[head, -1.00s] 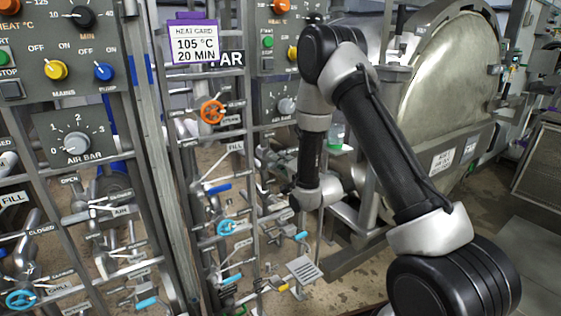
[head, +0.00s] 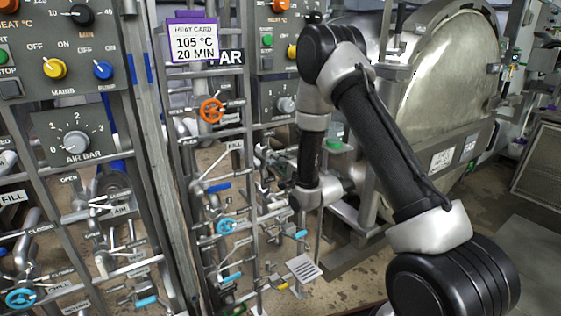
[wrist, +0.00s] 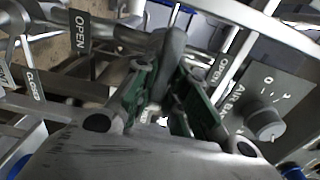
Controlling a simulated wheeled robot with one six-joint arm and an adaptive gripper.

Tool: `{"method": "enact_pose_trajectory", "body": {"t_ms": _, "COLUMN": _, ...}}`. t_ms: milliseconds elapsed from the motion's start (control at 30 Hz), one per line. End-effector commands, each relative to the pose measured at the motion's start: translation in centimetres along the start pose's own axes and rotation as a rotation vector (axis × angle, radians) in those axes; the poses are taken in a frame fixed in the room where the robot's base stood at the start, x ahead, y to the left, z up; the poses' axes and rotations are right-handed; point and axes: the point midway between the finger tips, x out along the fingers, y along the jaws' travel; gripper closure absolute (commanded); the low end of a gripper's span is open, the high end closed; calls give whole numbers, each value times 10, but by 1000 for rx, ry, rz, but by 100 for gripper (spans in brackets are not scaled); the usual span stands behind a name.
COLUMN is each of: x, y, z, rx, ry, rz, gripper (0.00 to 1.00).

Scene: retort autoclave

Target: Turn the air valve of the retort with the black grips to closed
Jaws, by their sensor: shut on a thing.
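In the wrist view, my gripper (wrist: 165,95) has its green-padded fingers on either side of a dark grey lever grip (wrist: 173,48). It is shut on this grip. The grip stands up between the fingers, and its lower part is hidden. An OPEN label (wrist: 81,33) is to its left, a CLOSED label (wrist: 32,85) is at the far left, and another OPEN label (wrist: 218,70) is to its right. In the head view, my gripper (head: 268,165) is at the pipe rack in front of the retort, small and partly hidden, so the lever cannot be made out there.
An AIR BAR knob (wrist: 266,122) is close on the right in the wrist view. The round retort door (head: 445,80) is behind my arm.

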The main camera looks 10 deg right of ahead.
Motion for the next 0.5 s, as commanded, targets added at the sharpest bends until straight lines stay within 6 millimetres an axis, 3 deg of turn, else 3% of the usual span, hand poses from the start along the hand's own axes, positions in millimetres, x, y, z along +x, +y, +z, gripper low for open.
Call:
{"method": "enact_pose_trajectory", "body": {"t_ms": 67, "x": 0, "y": 1, "z": -1, "rx": 2, "ry": 3, "rz": 2, "gripper": 100}}
{"method": "enact_pose_trajectory", "body": {"t_ms": 100, "x": -1, "y": 1, "z": -1, "rx": 1, "ry": 3, "rz": 2, "gripper": 83}}
{"method": "enact_pose_trajectory", "body": {"t_ms": 200, "x": 0, "y": 1, "z": -1, "rx": 1, "ry": 2, "rz": 2, "gripper": 64}}
{"method": "enact_pose_trajectory", "body": {"t_ms": 500, "x": -1, "y": 0, "z": 0, "rx": 0, "ry": 1, "rz": 1, "gripper": 64}}
